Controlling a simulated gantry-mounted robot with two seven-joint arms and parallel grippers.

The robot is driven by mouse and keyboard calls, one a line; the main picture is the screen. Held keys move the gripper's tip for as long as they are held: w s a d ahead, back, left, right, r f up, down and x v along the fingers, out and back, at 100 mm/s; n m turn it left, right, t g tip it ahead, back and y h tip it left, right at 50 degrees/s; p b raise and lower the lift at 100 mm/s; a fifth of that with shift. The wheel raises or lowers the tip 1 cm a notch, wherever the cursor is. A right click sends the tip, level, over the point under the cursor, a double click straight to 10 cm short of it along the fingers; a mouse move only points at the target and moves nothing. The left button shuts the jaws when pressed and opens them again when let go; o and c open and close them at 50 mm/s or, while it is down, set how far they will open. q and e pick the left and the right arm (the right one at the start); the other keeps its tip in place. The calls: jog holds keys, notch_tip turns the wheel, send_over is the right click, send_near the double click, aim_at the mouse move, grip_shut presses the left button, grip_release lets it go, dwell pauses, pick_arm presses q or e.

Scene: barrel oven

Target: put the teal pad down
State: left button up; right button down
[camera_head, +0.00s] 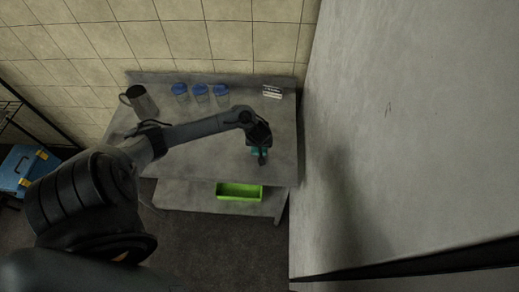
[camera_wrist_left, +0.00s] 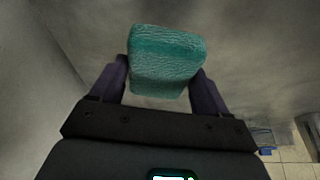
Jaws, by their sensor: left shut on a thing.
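The teal pad (camera_wrist_left: 165,60) is a textured block between the two dark fingers of my left gripper (camera_wrist_left: 163,82) in the left wrist view. The gripper is shut on it. In the head view, my left arm comes in from the left and my left gripper (camera_head: 262,150) is over the right part of the grey table (camera_head: 210,160). Only a small bit of the teal pad (camera_head: 255,151) shows beside the gripper there. I cannot tell whether the pad touches the tabletop. My right gripper is not in view.
A small pale rack-like item (camera_head: 272,92) is at the back right. A green bin (camera_head: 239,191) sits on the lower shelf. A grey wall (camera_head: 400,130) borders the table's right side.

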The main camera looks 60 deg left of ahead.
pick_arm(q)
notch_tip(320, 180, down, 3)
jog(key=shift+f+b, duration=0.1)
jog(key=shift+b, duration=0.65)
jog(key=shift+f, duration=0.4)
jog(key=shift+f, duration=0.2)
jog(key=o, duration=1.1)
jog(key=shift+r, duration=0.1)
